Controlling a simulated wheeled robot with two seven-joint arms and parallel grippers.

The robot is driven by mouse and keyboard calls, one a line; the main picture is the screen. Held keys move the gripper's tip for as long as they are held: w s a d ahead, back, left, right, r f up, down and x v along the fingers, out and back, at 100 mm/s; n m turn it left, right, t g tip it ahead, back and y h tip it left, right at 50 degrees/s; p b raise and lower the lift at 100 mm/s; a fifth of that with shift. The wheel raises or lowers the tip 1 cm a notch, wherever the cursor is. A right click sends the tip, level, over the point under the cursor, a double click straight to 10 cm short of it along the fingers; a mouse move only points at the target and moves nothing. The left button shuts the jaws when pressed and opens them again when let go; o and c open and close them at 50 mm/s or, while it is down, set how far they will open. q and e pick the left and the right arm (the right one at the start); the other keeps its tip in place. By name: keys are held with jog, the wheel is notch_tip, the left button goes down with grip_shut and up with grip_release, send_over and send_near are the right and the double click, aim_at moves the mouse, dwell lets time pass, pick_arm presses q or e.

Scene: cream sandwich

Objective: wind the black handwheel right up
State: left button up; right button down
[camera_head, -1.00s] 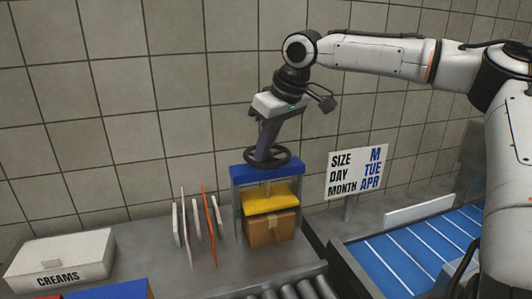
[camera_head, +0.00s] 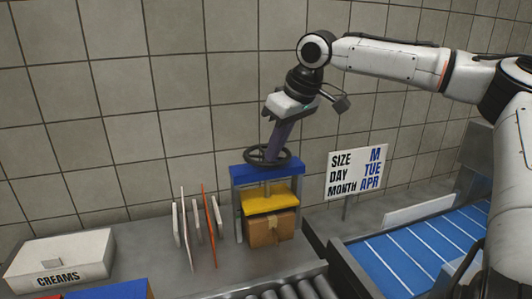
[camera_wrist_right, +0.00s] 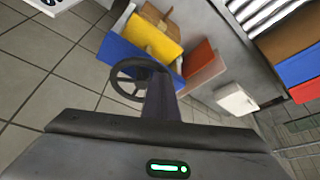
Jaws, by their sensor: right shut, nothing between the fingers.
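The black handwheel (camera_head: 288,158) sits on top of a press with a blue top beam (camera_head: 250,174). Below the beam is a yellow plate (camera_head: 270,202), just over a brown cardboard box (camera_head: 266,229). My right gripper (camera_head: 270,155) is shut, with its fingertips down at the handwheel; whether they touch it I cannot tell. In the right wrist view the handwheel (camera_wrist_right: 118,82) lies beside the dark fingers (camera_wrist_right: 162,98), which hide part of it. My left gripper is not in view.
Several upright panels, one orange (camera_head: 209,222), stand left of the press. A sign (camera_head: 356,172) stands to its right, near a blue conveyor (camera_head: 425,248). A white creams box (camera_head: 60,258) is at far left, and rollers (camera_head: 290,289) lie in front.

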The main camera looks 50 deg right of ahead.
aim_at(283, 154)
jog(key=shift+s+d+f, duration=0.15)
jog(key=shift+s+f, duration=0.05)
jog(key=shift+f, duration=0.25)
jog(key=shift+s+d, duration=0.2)
jog(key=shift+d, duration=0.3)
jog(key=shift+s+d, duration=0.15)
jog(key=shift+d, duration=0.35)
jog(key=shift+w+d, duration=0.1)
jog(key=shift+d, duration=1)
jog(key=shift+r, duration=0.1)
jog(key=shift+w+d+r, duration=0.1)
jog(key=shift+w+r, duration=0.1)
jog(key=shift+r, duration=1.15)
